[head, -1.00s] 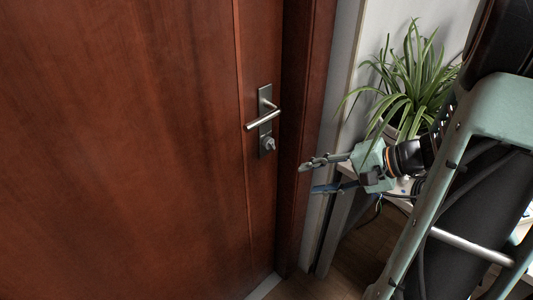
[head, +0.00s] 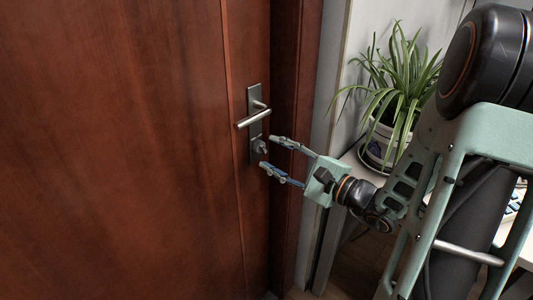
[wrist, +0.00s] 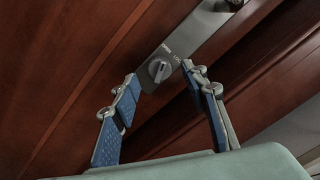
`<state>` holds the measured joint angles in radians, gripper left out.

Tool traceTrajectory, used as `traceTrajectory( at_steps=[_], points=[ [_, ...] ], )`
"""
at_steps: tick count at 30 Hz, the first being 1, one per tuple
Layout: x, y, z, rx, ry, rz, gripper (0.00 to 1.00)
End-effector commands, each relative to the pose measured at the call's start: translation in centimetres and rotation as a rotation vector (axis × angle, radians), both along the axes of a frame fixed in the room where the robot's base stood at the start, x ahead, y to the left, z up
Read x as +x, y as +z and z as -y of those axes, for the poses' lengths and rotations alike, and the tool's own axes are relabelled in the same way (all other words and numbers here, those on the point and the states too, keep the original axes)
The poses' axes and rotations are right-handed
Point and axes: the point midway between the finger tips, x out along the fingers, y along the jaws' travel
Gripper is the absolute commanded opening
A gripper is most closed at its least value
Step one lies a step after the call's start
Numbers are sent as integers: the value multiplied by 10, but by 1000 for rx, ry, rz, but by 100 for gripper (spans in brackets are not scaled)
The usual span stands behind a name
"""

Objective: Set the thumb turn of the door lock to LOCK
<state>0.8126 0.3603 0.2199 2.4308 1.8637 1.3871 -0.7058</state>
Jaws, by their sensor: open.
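The thumb turn (head: 261,147) is a small round grey knob low on the metal lock plate (head: 255,97), below the lever handle (head: 253,118). In the wrist view the thumb turn (wrist: 159,71) shows a raised grip running up and down the picture, slightly tilted. In the wrist view my gripper (wrist: 159,74) has a blue-padded finger on each side of the knob. Nothing is held, and I cannot tell whether a finger touches the knob.
The brown wooden door (head: 120,150) is shut in its frame (head: 293,120). A potted spider plant (head: 383,135) stands on a white table right of the frame, close behind my arm. The lever handle sticks out above my fingers.

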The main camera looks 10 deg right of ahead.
Motion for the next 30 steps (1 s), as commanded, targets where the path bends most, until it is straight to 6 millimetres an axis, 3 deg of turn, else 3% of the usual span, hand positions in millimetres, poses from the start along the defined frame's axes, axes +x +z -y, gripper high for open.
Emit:
traceTrajectory(
  at_steps=[7, 17, 28, 30],
  points=[
    [22, -1, -16, -1, 1, -1, 41],
    [25, 0, -18, -1, 1, -1, 41],
    [24, 0, -17, -1, 0, -1, 0],
    [24, 0, -17, 0, 0, -2, 0]
  ],
)
